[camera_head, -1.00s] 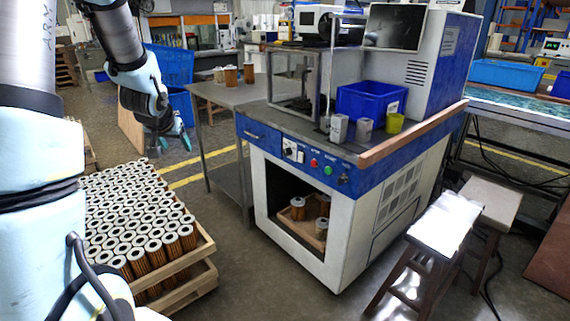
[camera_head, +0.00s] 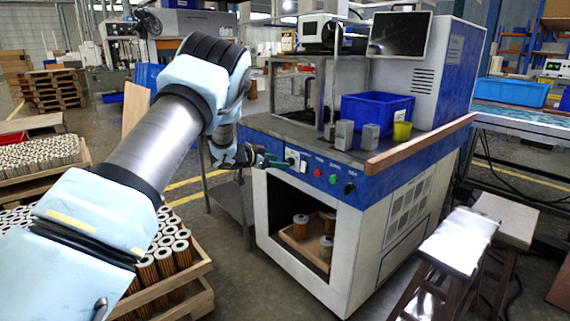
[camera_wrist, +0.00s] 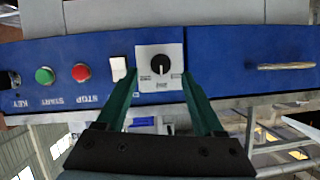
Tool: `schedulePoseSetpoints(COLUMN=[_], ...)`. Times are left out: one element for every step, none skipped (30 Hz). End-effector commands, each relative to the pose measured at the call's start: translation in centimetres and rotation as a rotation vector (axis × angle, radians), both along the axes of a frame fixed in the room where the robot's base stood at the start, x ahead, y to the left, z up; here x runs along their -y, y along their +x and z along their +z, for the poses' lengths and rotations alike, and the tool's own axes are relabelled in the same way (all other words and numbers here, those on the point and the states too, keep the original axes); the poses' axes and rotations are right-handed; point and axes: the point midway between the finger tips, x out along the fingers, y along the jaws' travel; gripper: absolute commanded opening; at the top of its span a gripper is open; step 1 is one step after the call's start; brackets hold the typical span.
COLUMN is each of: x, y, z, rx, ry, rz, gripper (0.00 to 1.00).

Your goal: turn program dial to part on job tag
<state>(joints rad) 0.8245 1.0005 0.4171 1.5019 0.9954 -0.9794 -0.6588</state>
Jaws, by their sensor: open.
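The program dial (camera_wrist: 160,64) is a black round knob with a pale pointer line on a white plate with small markings, set in the machine's blue front panel (camera_wrist: 229,64). The marking text is too small to read, and I cannot make out a job tag. My gripper (camera_wrist: 160,92) has two green fingers, open and empty, one to each side of the dial plate in the wrist view. In the head view my gripper (camera_head: 285,163) is at the panel's left part, hiding some of the dial area.
Beside the dial are a white switch (camera_wrist: 118,68), a red button (camera_wrist: 81,72), a green button (camera_wrist: 45,75) and a drawer handle (camera_wrist: 286,66). Below the panel, an open bay holds a wooden tray (camera_head: 300,245) with several cartridges. Stools (camera_head: 455,240) stand at the right.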

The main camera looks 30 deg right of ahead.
Motion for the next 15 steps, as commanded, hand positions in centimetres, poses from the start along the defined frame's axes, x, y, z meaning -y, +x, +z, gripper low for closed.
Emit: schedulePoseSetpoints(x=[0.9,1.3,1.8,2.1,2.5,2.9,3.1,3.3,3.6,3.7,3.8,3.9,3.9,3.9,3.9], y=[0.2,0.4,0.5,0.6,0.8,0.9,0.9,1.0,1.1,1.1,1.2,1.2,1.2,1.2,1.2], z=[-0.4,-0.6,-0.9,-1.0,-1.1,-1.3,-1.4,-1.4,-1.5,-1.6,-1.6,-1.6,-1.7,-1.7,-1.7], rx=[0.000,0.001,0.001,0.001,0.001,0.000,0.001,0.001,0.001,0.001,0.000,0.000,0.000,0.000,-0.001], ry=[0.001,0.001,0.001,0.001,0.000,0.001,0.001,0.001,0.001,0.001,0.001,0.001,0.001,0.001,0.000], rz=[-0.001,0.000,0.000,0.001,0.001,0.001,0.002,0.002,0.003,0.003,0.003,0.003,0.003,0.003,0.004], gripper=[0.69,0.69,0.69,0.69,0.69,0.69,0.69,0.69,0.69,0.69,0.69,0.69,0.69,0.69,0.69])
